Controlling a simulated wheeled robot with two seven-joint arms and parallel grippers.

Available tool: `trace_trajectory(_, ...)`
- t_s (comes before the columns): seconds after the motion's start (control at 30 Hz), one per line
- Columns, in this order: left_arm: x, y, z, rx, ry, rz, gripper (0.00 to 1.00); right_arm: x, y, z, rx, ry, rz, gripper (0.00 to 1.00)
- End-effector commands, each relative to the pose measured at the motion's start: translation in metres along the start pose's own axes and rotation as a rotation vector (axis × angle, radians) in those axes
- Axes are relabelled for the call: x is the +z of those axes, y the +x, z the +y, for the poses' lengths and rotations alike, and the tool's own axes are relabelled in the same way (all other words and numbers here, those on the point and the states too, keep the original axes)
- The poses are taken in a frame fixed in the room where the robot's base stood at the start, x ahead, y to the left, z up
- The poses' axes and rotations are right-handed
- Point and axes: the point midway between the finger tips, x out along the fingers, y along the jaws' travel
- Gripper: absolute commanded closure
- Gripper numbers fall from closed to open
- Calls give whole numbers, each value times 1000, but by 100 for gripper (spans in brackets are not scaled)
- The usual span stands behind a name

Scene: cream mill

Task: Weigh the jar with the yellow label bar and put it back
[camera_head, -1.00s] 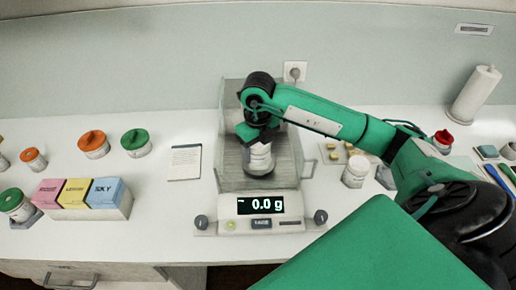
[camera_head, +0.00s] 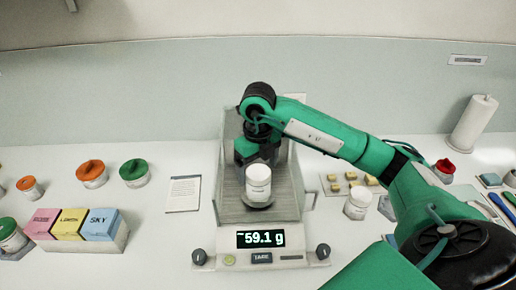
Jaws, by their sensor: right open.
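A white jar with a white lid (camera_head: 258,183) stands upright on the pan of the balance (camera_head: 285,210). The balance display (camera_head: 260,239) reads about 59.1 g, with a small mark before the number. No yellow bar can be made out on the jar at this size. My right gripper (camera_head: 251,158) is open, just above and behind the jar; its fingertips are partly hidden, and it looks clear of the lid. A second white jar (camera_head: 357,204) stands to the right of the balance. My left gripper is not in view.
Pink, yellow and blue boxes (camera_head: 72,224) sit at the left, near jars with orange and green lids (camera_head: 134,173). A note card (camera_head: 183,194) lies left of the balance. Small yellow blocks (camera_head: 351,176), a red-topped container (camera_head: 444,170) and a paper roll (camera_head: 473,122) are at the right.

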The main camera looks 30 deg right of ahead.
Motion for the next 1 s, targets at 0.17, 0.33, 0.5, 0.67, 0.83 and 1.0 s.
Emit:
trace_trajectory(0.17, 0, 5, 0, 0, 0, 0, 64, 1, -31, 0, -1, 0, -5, 13)
trace_trajectory(0.33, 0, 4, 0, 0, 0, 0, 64, 1, -54, -1, -2, -1, -4, 13)
trace_trajectory(0.5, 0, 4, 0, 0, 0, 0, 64, 1, -72, -1, -2, 0, -3, 13)
trace_trajectory(0.67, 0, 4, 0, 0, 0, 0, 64, 0, -82, 0, -1, 0, -2, 13)
trace_trajectory(0.83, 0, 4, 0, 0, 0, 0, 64, 0, -86, 0, 0, 0, 1, 13)
trace_trajectory(1.0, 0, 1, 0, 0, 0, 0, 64, 0, -88, 0, 0, 0, 1, 13)
